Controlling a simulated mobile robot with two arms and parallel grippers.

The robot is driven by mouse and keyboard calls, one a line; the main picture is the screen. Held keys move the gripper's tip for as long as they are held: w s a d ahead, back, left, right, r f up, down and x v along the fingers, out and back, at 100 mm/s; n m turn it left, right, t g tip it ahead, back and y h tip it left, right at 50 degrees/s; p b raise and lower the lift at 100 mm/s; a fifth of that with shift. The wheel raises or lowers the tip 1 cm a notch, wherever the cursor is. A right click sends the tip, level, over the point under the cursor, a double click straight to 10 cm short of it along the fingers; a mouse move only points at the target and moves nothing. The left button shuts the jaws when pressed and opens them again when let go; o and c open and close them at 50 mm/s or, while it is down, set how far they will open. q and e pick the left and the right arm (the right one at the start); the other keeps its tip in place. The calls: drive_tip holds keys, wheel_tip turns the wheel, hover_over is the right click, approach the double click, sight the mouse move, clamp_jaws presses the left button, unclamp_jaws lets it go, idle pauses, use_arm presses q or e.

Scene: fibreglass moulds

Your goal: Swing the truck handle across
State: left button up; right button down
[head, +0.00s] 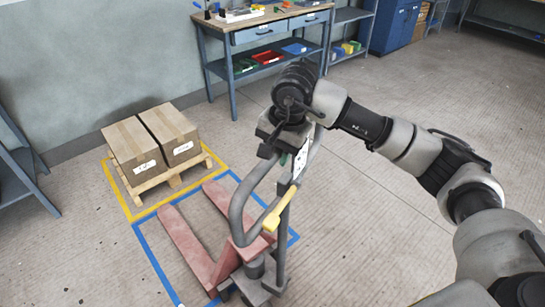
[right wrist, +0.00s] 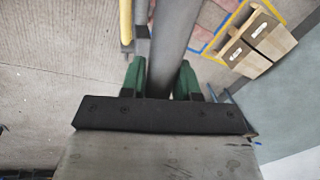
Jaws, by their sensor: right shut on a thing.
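The pallet truck stands on the floor at the lower middle of the head view, with red forks (head: 187,243) pointing up and left. Its grey looped handle (head: 237,212) stands up from the base and carries a yellow lever (head: 281,208). My right gripper (head: 284,157) is at the top of the handle loop, partly hidden by my own wrist. In the right wrist view the green fingers of my right gripper (right wrist: 160,80) are on either side of the grey handle bar (right wrist: 174,38), shut on it. My left gripper is not in view.
A wooden pallet (head: 172,182) with two cardboard boxes (head: 152,140) stands inside a yellow floor outline (head: 120,193). A blue outline (head: 150,252) surrounds the forks. A workbench (head: 265,33) stands behind. The floor at right is clear.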

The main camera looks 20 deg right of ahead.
drive_tip(key=shift+w+d+r+n+b, duration=0.1)
drive_tip(key=shift+w+d+n+b, duration=0.15)
drive_tip(key=shift+d+n, duration=0.15)
drive_tip(key=shift+w+d+r+n+b, duration=0.1)
drive_tip(key=shift+d+n+b, duration=0.1)
drive_tip(key=shift+d+n, duration=0.15)
drive_tip(key=shift+d+r, duration=0.1)
drive_tip(key=shift+d, duration=0.05)
drive_tip(key=shift+n, duration=0.25)
drive_tip(key=shift+w+d+b, duration=0.1)
drive_tip(key=shift+d+b, duration=0.1)
drive_tip(key=shift+b, duration=0.2)
drive_tip(key=shift+w+d+n+y+b, duration=0.3)
drive_tip(key=shift+d+n+b, duration=0.3)
drive_tip(key=shift+n, duration=0.3)
drive_tip(key=shift+w+d+n, duration=0.1)
drive_tip(key=shift+d+n, duration=0.2)
drive_tip(key=shift+n, duration=0.2)
